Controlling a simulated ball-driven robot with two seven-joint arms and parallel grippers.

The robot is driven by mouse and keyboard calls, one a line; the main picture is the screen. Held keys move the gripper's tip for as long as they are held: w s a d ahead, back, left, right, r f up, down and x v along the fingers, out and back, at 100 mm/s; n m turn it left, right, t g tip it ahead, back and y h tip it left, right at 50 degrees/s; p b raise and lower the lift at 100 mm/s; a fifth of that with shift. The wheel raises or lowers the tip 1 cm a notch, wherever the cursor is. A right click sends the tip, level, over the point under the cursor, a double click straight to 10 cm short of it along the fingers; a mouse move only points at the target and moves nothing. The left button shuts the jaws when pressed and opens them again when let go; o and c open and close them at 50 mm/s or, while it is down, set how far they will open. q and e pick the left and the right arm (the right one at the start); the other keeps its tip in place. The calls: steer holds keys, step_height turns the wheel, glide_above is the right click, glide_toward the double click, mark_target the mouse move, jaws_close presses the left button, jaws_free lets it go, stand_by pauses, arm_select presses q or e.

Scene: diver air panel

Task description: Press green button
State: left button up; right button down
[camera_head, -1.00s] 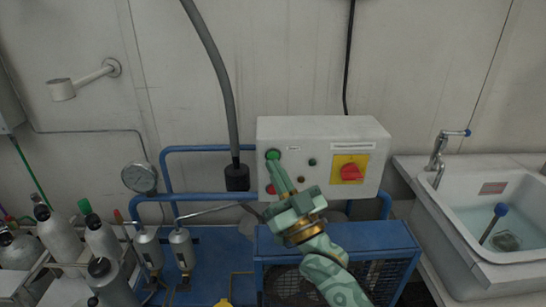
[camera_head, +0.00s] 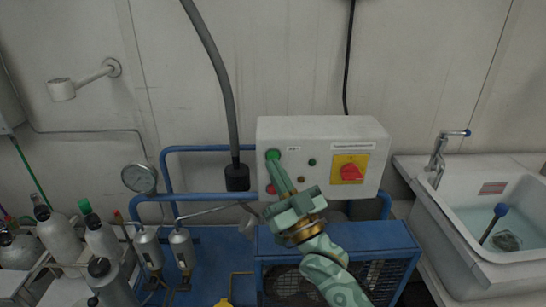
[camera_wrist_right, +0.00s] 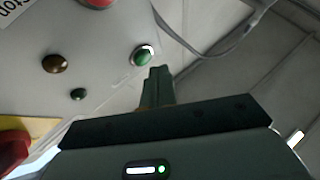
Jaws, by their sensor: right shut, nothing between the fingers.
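The green button (camera_head: 272,154) is at the upper left of the white control box's (camera_head: 330,129) front face. In the right wrist view, the green button (camera_wrist_right: 142,56) has a bright, pale rim. My right gripper (camera_head: 275,165) is shut and empty, its fingers pointing up at the button from just below. In the wrist view, the fingertips (camera_wrist_right: 159,72) are right beside the button, to its lower right. I cannot tell whether they touch it. The fingers cover part of the box's left side. My left gripper is not in view.
A red switch on a yellow plate (camera_head: 337,162) is at the box's right. Smaller lamps sit between, and a red button (camera_wrist_right: 98,2) shows in the wrist view. A blue-framed compressor (camera_head: 340,237) stands below. Gas cylinders (camera_head: 60,238) are at left, a sink (camera_head: 440,225) at right.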

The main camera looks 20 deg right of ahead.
steer(key=shift+w, duration=0.1)
steer(key=shift+w+d, duration=0.15)
steer(key=shift+w, duration=0.15)
